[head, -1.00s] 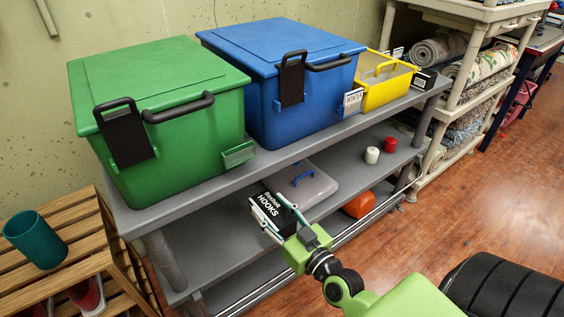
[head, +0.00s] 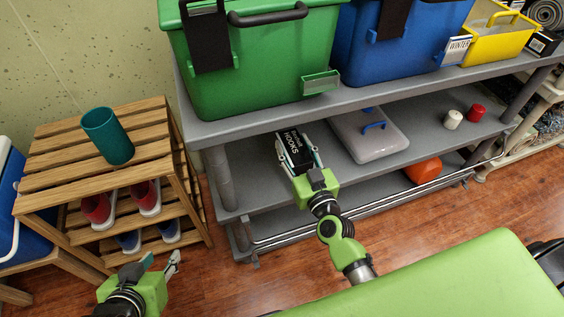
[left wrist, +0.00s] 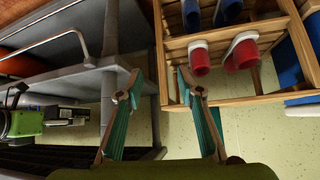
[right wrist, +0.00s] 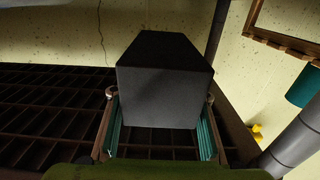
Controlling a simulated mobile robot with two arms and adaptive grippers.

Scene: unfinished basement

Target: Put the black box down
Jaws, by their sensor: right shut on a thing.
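The black box (head: 294,143), marked "HOOKS" in white, is between the fingers of my right gripper (head: 298,158), which is shut on it. It is over the left part of the grey middle shelf (head: 244,165), left of a lidded translucent bin. I cannot tell whether its bottom touches the shelf. In the right wrist view the box (right wrist: 165,80) fills the space between the two fingers. My left gripper (head: 160,268) is open and empty, low in front of the wooden rack; its parted fingers also show in the left wrist view (left wrist: 157,80).
The green bin (head: 260,65) and blue bin (head: 400,40) stand on the top shelf above. The lidded bin (head: 365,145), a white can (head: 452,119) and a red can (head: 477,112) stand on the middle shelf. A wooden rack (head: 95,150) holds a teal cup (head: 108,135) and shoes.

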